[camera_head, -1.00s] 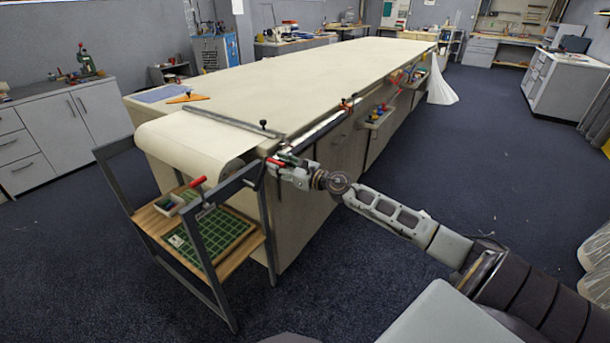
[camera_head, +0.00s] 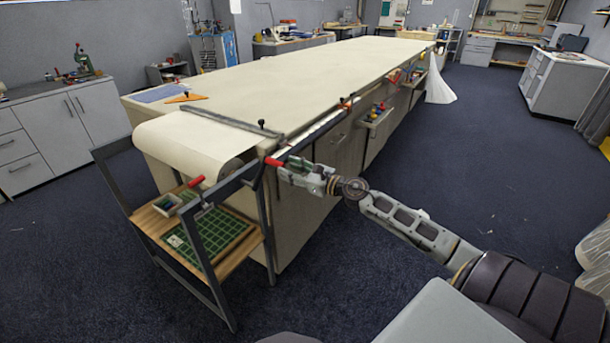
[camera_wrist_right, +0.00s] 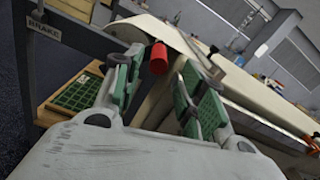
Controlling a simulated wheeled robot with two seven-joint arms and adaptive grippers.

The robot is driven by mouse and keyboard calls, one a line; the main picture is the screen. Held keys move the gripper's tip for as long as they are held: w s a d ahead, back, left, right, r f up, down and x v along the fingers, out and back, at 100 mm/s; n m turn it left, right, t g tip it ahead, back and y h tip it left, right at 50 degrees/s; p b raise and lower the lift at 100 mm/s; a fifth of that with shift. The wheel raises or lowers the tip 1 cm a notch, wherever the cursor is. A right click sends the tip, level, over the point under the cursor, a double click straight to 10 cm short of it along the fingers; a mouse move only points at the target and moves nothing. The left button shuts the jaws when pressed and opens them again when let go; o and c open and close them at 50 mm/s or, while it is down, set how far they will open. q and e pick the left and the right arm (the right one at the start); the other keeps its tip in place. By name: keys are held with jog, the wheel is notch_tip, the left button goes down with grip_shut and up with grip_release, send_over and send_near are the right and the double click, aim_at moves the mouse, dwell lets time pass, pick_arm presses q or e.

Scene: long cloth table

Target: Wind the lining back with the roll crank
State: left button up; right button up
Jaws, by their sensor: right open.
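The cream lining (camera_head: 185,142) hangs over the near end of the long table into a roll on a dark metal stand (camera_head: 210,243). The crank's red handle (camera_head: 273,162) sticks out at the stand's right upper corner. My right gripper (camera_head: 284,171) is just right of this handle, with its arm coming in from the lower right. In the right wrist view the open gripper (camera_wrist_right: 165,85) has green-padded fingers, and the red handle (camera_wrist_right: 158,58) shows between and beyond their tips. Contact cannot be told. My left gripper is not in view.
A second red handle (camera_head: 195,182) is on the stand's near side; a BRAKE label (camera_wrist_right: 44,29) shows in the wrist view. A wooden shelf (camera_head: 151,220) carries a green mat (camera_head: 222,236). A dark bar (camera_head: 232,122) crosses the lining.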

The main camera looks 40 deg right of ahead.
jog(key=shift+v, duration=2.45)
